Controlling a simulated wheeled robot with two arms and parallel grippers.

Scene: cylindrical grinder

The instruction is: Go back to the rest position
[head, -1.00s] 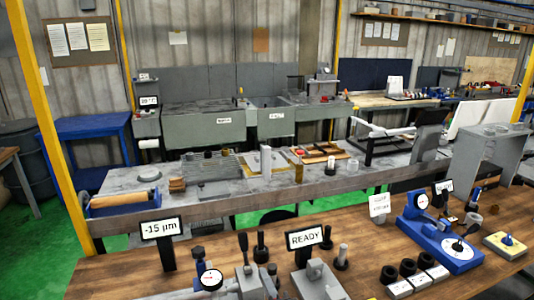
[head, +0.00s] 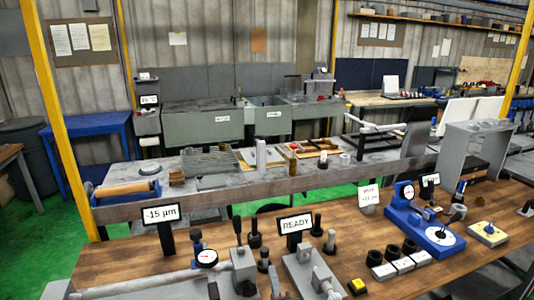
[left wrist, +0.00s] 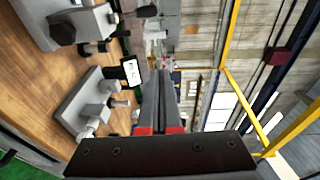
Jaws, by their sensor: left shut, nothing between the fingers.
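My left gripper (left wrist: 162,78) shows in the left wrist view with its two long grey fingers together and nothing between them. Red pads show at the finger bases. It is in the air, clear of the bench fixtures beside it in that view. I cannot make it out clearly in the head view. My right gripper is in neither view.
The wooden bench (head: 330,252) holds a READY sign (head: 295,224), a -15 µm sign (head: 161,215), a grey fixture (head: 308,270), a blue gauge stand (head: 422,222), black rings (head: 393,252) and a yellow button (head: 357,286). A grey bench stands behind.

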